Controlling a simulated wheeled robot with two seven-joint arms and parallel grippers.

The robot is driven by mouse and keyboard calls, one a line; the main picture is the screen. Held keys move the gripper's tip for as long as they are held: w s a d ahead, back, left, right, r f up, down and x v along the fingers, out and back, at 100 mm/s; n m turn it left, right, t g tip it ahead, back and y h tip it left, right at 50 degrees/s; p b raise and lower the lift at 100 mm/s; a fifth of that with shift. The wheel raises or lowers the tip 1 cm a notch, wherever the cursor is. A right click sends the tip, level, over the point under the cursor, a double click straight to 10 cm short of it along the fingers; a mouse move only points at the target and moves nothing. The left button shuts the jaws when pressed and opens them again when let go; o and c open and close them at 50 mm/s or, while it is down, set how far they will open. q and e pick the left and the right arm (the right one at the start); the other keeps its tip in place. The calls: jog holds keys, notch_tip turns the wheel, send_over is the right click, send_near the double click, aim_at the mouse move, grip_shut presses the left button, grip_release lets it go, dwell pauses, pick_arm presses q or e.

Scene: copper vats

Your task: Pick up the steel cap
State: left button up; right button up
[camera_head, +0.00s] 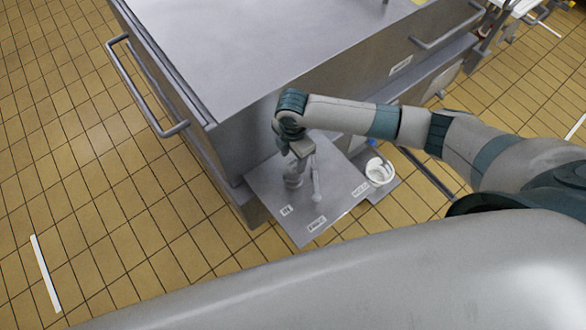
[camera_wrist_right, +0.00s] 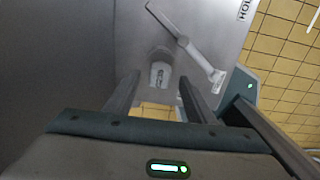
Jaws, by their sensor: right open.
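A small grey rounded piece with a white label, which looks like the steel cap (camera_wrist_right: 160,72), sits on a grey metal plate (camera_wrist_right: 135,30) in the right wrist view. In the head view the cap (camera_head: 294,179) is on the plate (camera_head: 325,218), just below my right gripper (camera_head: 298,156). My right gripper (camera_wrist_right: 157,88) is open. In the wrist view its two fingers lie on either side of the cap's near end; I cannot tell whether they touch it. My left gripper is not in view.
A thin grey lever (camera_wrist_right: 187,47) lies close beside the cap; it also shows in the head view (camera_head: 315,180). A white round container (camera_head: 378,172) stands to the right. A large steel cabinet (camera_head: 250,50) rises behind the plate. Tiled floor (camera_head: 90,200) is open to the left.

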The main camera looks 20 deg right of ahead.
aim_at(293, 162)
jog(key=shift+f+p, duration=0.3)
jog(key=shift+f, duration=1.3)
jog(key=c, duration=1.3)
